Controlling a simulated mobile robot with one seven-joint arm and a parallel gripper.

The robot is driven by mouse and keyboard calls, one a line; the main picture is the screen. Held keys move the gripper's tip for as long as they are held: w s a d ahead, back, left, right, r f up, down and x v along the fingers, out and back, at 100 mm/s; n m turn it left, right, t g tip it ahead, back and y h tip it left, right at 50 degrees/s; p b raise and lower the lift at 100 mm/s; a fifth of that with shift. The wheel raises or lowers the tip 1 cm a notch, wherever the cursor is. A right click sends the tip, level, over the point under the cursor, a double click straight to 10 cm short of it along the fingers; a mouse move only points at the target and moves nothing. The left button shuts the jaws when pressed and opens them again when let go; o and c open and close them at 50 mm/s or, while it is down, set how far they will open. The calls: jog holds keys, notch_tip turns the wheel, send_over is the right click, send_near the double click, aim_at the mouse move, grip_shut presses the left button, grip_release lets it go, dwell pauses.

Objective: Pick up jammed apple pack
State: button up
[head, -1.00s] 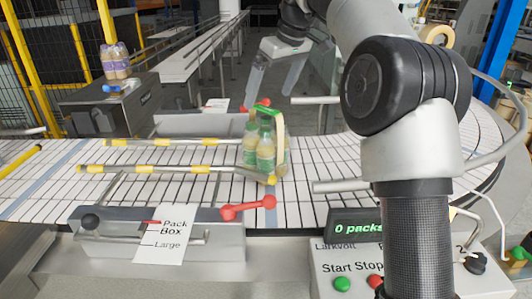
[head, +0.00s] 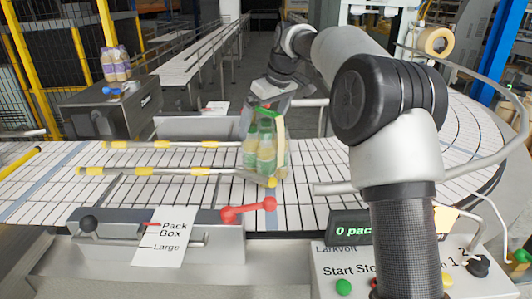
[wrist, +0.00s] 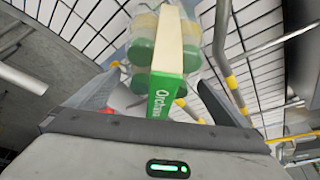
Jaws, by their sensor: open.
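The apple pack (head: 265,148) stands on the conveyor at the right end of the yellow-striped guide rails. It holds several green-capped bottles in a clear wrap with a pale carry strap over the top. My gripper (head: 274,100) is open and just above and behind the pack in the head view. In the wrist view the strap reaches down between my two spread fingers. Nothing is gripped, and I cannot tell whether a finger touches the pack.
Yellow-striped guide rails (head: 160,171) run left of the pack, and grey rails end to its right. A red lever (head: 249,210) sits at the conveyor's near edge. Another bottle pack (head: 116,64) with purple caps stands on a dark machine at back left.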

jog(key=shift+c, duration=0.4)
jog(key=c, duration=1.8)
jog(key=shift+r, duration=0.2)
jog(key=shift+c, duration=0.7)
jog(key=shift+r, duration=0.1)
